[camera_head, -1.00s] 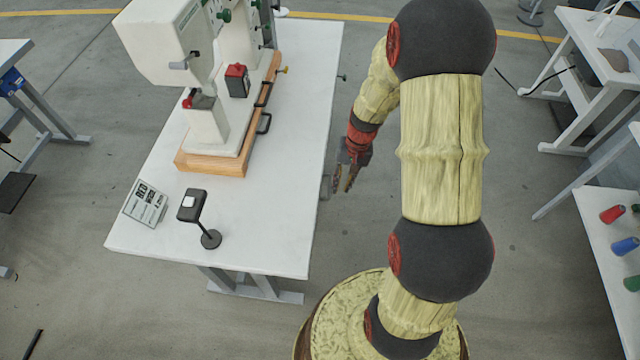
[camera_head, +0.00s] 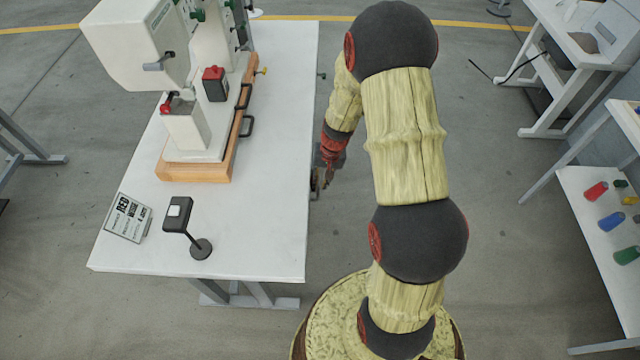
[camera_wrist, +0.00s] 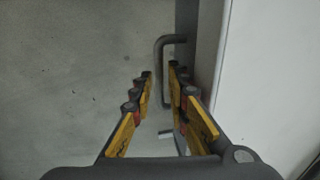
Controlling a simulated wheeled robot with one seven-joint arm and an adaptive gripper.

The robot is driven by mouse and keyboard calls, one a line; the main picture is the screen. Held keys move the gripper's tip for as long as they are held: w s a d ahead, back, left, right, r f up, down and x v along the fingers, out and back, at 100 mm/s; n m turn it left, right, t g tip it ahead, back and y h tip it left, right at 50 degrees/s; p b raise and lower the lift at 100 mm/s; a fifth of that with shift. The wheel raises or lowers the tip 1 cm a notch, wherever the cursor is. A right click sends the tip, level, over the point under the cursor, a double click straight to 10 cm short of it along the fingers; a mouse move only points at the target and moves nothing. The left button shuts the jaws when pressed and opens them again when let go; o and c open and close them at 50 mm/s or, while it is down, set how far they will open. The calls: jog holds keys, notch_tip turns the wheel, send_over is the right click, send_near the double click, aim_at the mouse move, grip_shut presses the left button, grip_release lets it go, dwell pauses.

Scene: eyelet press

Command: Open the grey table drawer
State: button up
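The white table (camera_head: 255,240) has a grey drawer under its right edge, mostly hidden by the tabletop. Its dark drawer handle (camera_head: 315,184) sticks out just past that edge. In the wrist view the grey U-shaped handle (camera_wrist: 161,62) stands out from the dark drawer front (camera_wrist: 187,18). My gripper (camera_head: 328,182) is beside the table edge at the handle. In the wrist view my gripper (camera_wrist: 160,75) has its yellow-padded fingers apart, with the handle's bar between the fingertips. The right finger hides part of the handle. I cannot tell whether either finger touches it.
A press (camera_head: 185,130) on a wooden base stands on the table, with a sign (camera_head: 128,217) and a small black stand (camera_head: 180,214) in front. Other benches stand at the right, one with coloured spools (camera_head: 611,221).

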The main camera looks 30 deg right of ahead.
jog(key=shift+c, duration=1.4)
grip_shut()
